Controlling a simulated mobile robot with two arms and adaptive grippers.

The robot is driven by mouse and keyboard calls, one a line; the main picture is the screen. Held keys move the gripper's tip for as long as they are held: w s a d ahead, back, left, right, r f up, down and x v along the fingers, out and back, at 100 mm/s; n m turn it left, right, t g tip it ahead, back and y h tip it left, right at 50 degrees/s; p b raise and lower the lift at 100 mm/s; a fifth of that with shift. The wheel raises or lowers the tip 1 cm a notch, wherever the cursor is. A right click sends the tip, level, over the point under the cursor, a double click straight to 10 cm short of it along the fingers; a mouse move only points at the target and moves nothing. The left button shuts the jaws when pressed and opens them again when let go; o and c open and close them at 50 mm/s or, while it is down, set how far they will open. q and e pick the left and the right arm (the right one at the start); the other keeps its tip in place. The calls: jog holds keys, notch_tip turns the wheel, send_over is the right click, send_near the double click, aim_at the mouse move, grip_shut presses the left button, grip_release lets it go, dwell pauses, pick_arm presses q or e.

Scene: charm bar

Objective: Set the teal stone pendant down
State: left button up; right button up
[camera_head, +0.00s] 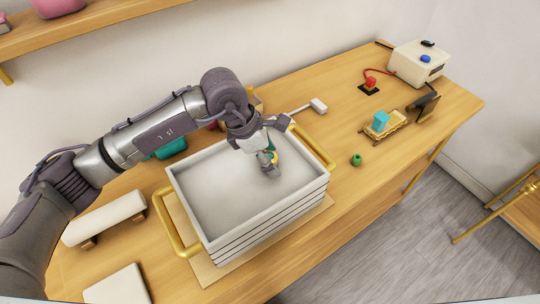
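My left gripper (269,170) reaches down into the white tray (215,190) near its back right corner. A small gold and teal piece (274,156), which looks like the teal stone pendant, shows at its fingers. The fingers look closed on it, and they hide most of it. I cannot tell whether it touches the tray floor. The rest of the tray floor in view is bare. My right gripper is not in view.
The tray has gold handles (318,150) and stands on a wooden table. To its right are a small green piece (356,159), a turquoise block (381,121) on a gold stand, a red button (370,83) and a cream box (418,63). A cream padded bar (104,217) lies left.

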pick_arm(q)
jog(key=shift+r+p, duration=0.3)
jog(key=shift+a+r+b, duration=0.2)
jog(key=shift+b, duration=0.15)
jog(key=b+v, duration=0.3)
jog(key=v, duration=0.8)
jog(key=shift+r, duration=0.15)
jog(key=shift+s, duration=0.1)
